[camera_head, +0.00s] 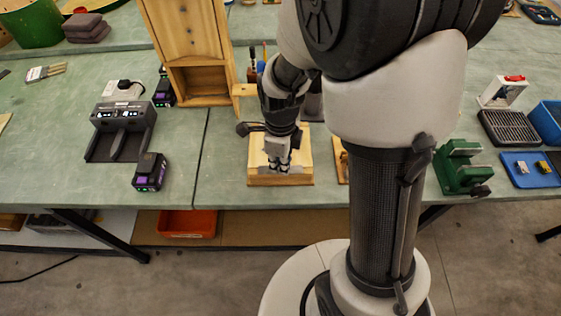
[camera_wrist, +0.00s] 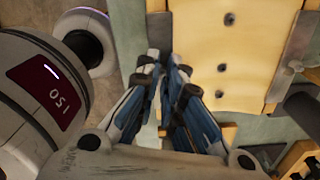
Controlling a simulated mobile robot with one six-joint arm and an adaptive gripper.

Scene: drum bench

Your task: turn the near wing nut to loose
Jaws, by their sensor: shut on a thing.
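In the head view a light wooden block (camera_head: 300,165) lies near the front edge of the green bench. My gripper (camera_head: 278,167) points down over the middle of this block, its fingers low at the top face. The near wing nut is too small and too covered by the fingers to make out. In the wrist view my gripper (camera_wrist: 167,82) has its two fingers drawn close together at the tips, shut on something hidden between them. I cannot see how the nut is turned.
A dark charger (camera_head: 122,130) and a battery (camera_head: 150,172) are to the left. A green vise-like tool (camera_head: 461,168) is at right, past my arm. A pale board with dark spots (camera_wrist: 250,55) fills the wrist view's upper right.

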